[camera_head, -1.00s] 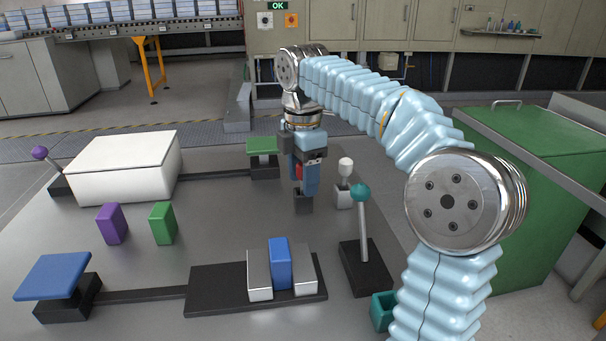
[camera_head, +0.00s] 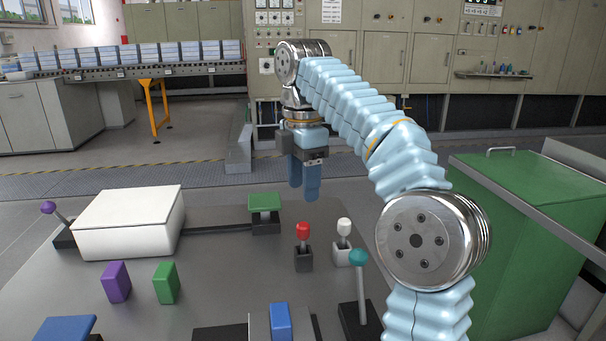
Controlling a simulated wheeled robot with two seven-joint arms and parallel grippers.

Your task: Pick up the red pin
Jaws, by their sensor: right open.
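The red pin (camera_head: 303,231) has a red head on a thin grey shaft and stands upright in a small dark block (camera_head: 303,259) on the grey table, in the middle of the head view. My right gripper (camera_head: 304,190) is open and empty. Its blue fingers point down, above and apart from the red pin in the picture. A white pin (camera_head: 344,227) stands in a light grey block just to the right of the red pin. My left gripper is not in view.
A teal-knobbed lever (camera_head: 359,258) stands to the front right. A green pad (camera_head: 264,203) and a white box (camera_head: 129,221) lie to the left. Purple (camera_head: 116,282) and green (camera_head: 166,283) blocks stand at the front left. A green cabinet (camera_head: 530,230) is at the right.

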